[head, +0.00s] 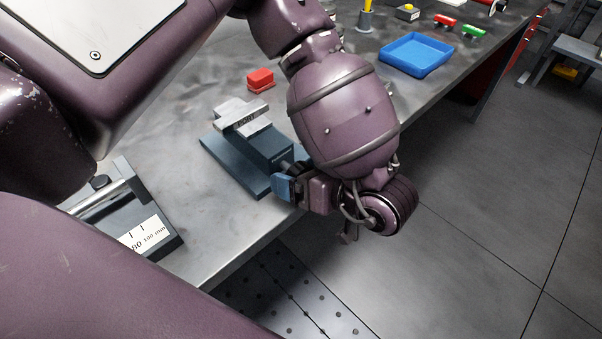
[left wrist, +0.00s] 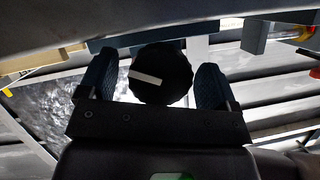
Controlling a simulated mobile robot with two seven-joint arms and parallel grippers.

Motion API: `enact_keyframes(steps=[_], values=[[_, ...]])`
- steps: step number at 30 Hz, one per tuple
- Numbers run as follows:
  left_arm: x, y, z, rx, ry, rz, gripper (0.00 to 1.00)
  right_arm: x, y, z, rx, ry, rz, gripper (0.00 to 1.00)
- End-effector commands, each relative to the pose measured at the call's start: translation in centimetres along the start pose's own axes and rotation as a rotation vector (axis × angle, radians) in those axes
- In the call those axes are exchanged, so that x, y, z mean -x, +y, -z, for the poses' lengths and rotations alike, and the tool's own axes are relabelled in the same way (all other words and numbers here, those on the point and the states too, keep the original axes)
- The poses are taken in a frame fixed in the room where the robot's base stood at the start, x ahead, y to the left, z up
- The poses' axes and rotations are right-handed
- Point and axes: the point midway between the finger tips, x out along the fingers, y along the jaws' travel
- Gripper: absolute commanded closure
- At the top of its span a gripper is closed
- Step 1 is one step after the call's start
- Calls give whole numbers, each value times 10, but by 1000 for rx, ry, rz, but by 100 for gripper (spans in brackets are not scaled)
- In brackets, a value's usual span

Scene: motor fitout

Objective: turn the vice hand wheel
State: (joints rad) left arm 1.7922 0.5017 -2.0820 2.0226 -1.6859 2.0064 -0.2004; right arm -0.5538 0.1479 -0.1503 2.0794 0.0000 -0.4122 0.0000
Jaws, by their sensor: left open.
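The vice (head: 262,146) stands on the bench near its front edge, with a dark blue body and grey jaws. Its hand wheel (left wrist: 163,72) shows in the left wrist view as a dark, scalloped round knob with a white bar, tilted slightly. My left gripper (head: 284,187) is at the vice's front end. In the left wrist view its two blue fingers stand open on either side of the wheel, with a small gap visible at each side. My right gripper is not in view.
A red block (head: 260,79) lies behind the vice. A gauge fixture with a scale (head: 147,234) sits at the bench's left. A blue tray (head: 416,54) and small red and green parts (head: 473,31) are farther back. Open floor (head: 470,200) lies to the right.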

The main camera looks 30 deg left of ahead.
Motion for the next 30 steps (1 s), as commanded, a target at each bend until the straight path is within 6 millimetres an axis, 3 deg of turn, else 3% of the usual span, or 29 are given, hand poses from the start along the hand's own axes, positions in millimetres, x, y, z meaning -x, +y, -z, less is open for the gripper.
enact_keyframes(steps=[3, 13, 22, 30], values=[[0, 0, 0, 0, 0, 0, 18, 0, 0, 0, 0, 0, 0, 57], [0, 0, 0, 0, 0, 0, 65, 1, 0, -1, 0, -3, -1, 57], [1, -1, 2, 48, 2, -20, 65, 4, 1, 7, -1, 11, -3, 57], [3, -3, 4, 209, 1, -88, 65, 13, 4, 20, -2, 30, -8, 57]])
